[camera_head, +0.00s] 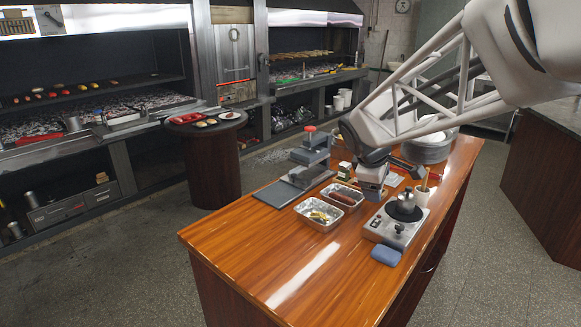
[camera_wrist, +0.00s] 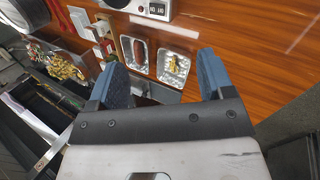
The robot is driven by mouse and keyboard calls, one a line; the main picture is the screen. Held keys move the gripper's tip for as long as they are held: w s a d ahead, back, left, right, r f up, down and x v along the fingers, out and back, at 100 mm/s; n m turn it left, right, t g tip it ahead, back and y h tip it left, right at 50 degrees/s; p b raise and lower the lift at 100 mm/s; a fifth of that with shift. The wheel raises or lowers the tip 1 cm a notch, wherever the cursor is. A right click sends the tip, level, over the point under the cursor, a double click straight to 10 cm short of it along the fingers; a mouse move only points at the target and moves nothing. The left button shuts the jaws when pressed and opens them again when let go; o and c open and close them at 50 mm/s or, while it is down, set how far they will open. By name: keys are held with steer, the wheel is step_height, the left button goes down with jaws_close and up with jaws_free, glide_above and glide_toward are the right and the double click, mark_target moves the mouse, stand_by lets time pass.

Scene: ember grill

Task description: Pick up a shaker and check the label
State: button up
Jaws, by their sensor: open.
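Small light-coloured items, possibly the shakers, stand behind the foil trays in the head view (camera_head: 344,170). In the wrist view, similar pale items (camera_wrist: 97,30) show at the upper left, beyond the left finger. No label can be read on them. My gripper (camera_head: 371,192) is over the wooden counter (camera_head: 320,268), just right of these items in the head view. In the wrist view its two blue fingers stand wide apart, with nothing held between them (camera_wrist: 160,64).
Two foil trays, one with sausages (camera_head: 343,196) and one with yellow pieces (camera_head: 319,215), lie close by. A burner (camera_head: 386,228) with a small pot and a blue sponge (camera_head: 386,254) are at the right. A grey press (camera_head: 312,157) stands at the left. The counter's front is clear.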

steer(key=w+d+f+n+t, duration=0.1)
steer(key=w+f+n, duration=0.3)
steer(key=w, duration=0.8)
steer(key=w+d+f+n+h, duration=0.1)
steer(key=w+d+f+n, duration=0.2)
steer(key=w, duration=0.9)
steer(key=w+d+f+n+t+h, duration=0.1)
steer(key=w+f+n, duration=0.5)
steer(key=w, duration=0.6)
steer(key=d+n, duration=0.1)
steer(key=n, duration=0.1)
steer(key=shift+d+n+t, duration=0.3)
steer(key=shift+n, duration=0.1)
steer(key=shift+w+f, duration=0.1)
steer(key=shift+f, duration=0.05)
steer(key=shift+x, duration=1.2)
steer(key=shift+d+f, duration=0.1)
steer(key=shift+d, duration=0.1)
steer(key=shift+x, duration=2.5)
steer(key=shift+w+d, duration=0.1)
steer(key=shift+d, duration=0.05)
steer(key=c, duration=1.1)
steer(key=shift+o, duration=0.2)
